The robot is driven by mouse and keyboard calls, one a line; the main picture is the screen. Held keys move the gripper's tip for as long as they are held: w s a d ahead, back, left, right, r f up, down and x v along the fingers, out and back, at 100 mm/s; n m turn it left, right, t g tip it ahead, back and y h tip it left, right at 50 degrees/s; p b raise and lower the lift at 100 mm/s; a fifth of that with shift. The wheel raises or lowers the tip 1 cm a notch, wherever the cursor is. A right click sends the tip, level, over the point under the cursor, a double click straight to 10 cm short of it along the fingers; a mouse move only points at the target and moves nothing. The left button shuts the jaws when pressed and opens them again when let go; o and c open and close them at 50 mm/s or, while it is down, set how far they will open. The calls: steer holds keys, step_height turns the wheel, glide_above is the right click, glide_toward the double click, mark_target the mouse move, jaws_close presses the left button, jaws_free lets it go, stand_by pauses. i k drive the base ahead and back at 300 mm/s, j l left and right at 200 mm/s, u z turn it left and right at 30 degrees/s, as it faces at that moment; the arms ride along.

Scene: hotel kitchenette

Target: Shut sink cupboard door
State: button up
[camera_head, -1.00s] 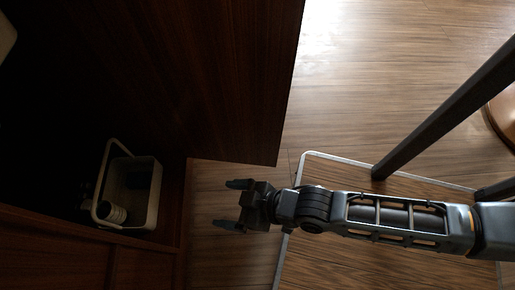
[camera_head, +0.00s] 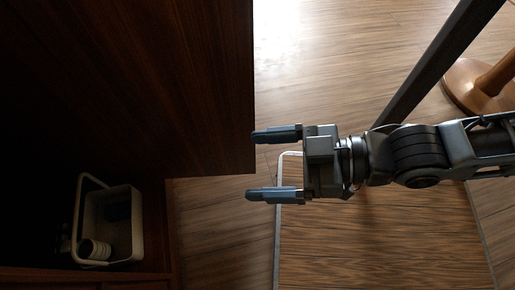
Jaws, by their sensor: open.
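The sink cupboard door (camera_head: 190,90) is a dark reddish-brown wood panel at the upper left, standing open. Its free edge runs down the picture to a lower corner near my gripper. The cupboard (camera_head: 155,230) is open at the lower left, with its dark inside showing. My gripper (camera_head: 262,165) is open and empty, its two fingers pointing left. The upper fingertip is at the door's free edge in the picture; I cannot tell whether it touches. The lower fingertip is below the door's corner, over the floor. The door's hinges are lost in shadow.
A pale caddy (camera_head: 138,225) with a raised handle and bottles stands inside the cupboard. A wooden floor (camera_head: 330,60) lies to the right. A dark slanted bar (camera_head: 440,60) and a round wooden base (camera_head: 475,88) are at the right. A light-edged wood panel (camera_head: 350,250) lies below my arm.

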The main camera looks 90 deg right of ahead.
mark_target(176, 78)
steer(key=l+u, duration=0.1)
steer(key=l, duration=0.3)
steer(key=k+l+u, duration=0.15)
steer(key=l, duration=0.3)
steer(key=l+u, duration=0.25)
steer(key=l, duration=0.25)
steer(key=l+u, duration=0.25)
steer(key=l, duration=0.25)
steer(key=k+l+u, duration=0.1)
steer(key=l+u, duration=0.15)
steer(key=l, duration=0.25)
steer(key=k+l+u, duration=0.1)
steer(key=l+u, duration=0.15)
steer(key=l, duration=0.25)
steer(key=k+l+u, duration=0.2)
steer(key=l, duration=0.25)
steer(key=k+l+u, duration=0.15)
steer(key=l, duration=0.25)
steer(key=k, duration=0.1)
